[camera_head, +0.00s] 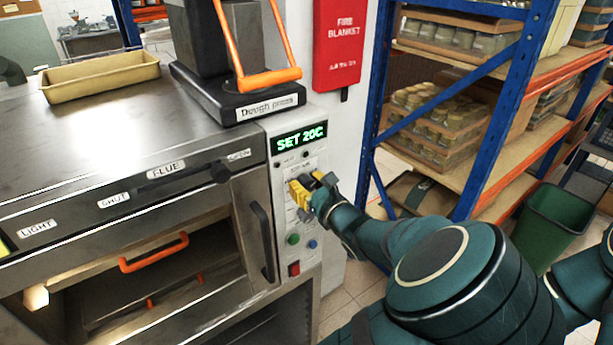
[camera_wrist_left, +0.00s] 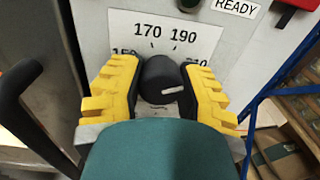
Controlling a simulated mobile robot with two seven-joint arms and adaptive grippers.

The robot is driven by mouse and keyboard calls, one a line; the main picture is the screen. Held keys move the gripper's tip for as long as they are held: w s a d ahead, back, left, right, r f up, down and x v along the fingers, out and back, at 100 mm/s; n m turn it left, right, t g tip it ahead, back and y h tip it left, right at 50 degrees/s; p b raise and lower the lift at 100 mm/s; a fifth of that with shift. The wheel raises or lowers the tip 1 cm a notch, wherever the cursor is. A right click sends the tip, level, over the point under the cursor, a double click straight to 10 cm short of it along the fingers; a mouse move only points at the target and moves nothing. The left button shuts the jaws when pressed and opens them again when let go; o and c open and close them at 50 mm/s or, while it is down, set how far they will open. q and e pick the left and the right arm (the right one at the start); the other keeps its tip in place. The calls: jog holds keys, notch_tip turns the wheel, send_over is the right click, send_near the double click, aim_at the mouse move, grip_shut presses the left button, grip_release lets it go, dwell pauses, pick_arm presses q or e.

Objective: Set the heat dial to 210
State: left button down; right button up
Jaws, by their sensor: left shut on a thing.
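The black heat dial (camera_wrist_left: 158,72) sits on a white scale plate (camera_wrist_left: 130,32) in the left wrist view. The plate reads 170 and 190 at the top, with 150 and 210 partly covered by my yellow fingers. The dial's white mark points right and slightly up. My left gripper (camera_wrist_left: 160,88) is shut on the dial, one finger on each side. In the head view my left gripper (camera_head: 312,190) is at the oven's control panel (camera_head: 286,222) and hides the dial. The green display (camera_head: 300,138) appears to read "SET 20C". My right gripper is not in view.
Green and blue buttons (camera_head: 293,239) and a red switch (camera_head: 294,269) lie below the dial. A dough press (camera_head: 240,95) stands above; blue shelving (camera_head: 500,115) stands to the right.

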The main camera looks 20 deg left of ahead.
pick_arm(q)
jog(key=shift+m, duration=1)
jog(key=shift+f, duration=0.1)
jog(key=c, duration=0.5)
grip_release()
jog(key=shift+a, duration=0.1)
jog(key=shift+s, duration=0.1)
jog(key=v, duration=1.2)
